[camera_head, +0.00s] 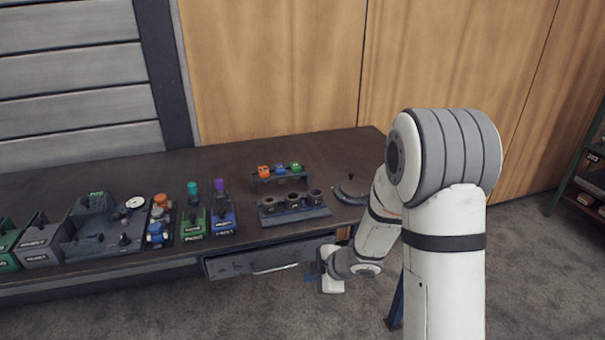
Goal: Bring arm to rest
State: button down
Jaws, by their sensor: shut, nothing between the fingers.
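My arm bends down at the right of the head view, and its white-and-grey links are in front of the table's right end. My gripper (314,272) is at the low end of the arm, by the table's front edge near the drawer. It is small and partly hidden by the wrist, and it is shut with nothing in it. It is apart from the things on the table top.
The dark table (130,174) carries a rack (292,214) with several cups, small coloured pieces (280,169) behind it, and several coloured boxes (194,222) at left. A grey drawer (252,261) is under the front edge. Carpet (535,270) is clear at right, before a shelf (590,170).

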jog(key=s+d+r+m+t+h+p, duration=0.1)
jog(key=s+d+r+m+t+h, duration=0.15)
jog(key=d+r+m+h, duration=0.9)
jog(key=s+r+m+g+y+p, duration=0.1)
jog(key=s+r+m, duration=0.3)
jog(key=s, duration=0.5)
jog(key=s+r+m+g+y, duration=0.3)
jog(key=s+r, duration=0.3)
jog(key=s, duration=0.4)
jog(key=shift+d+r+m+y+p, duration=0.35)
jog(key=shift+m+y, duration=0.1)
jog(key=shift+m, duration=0.1)
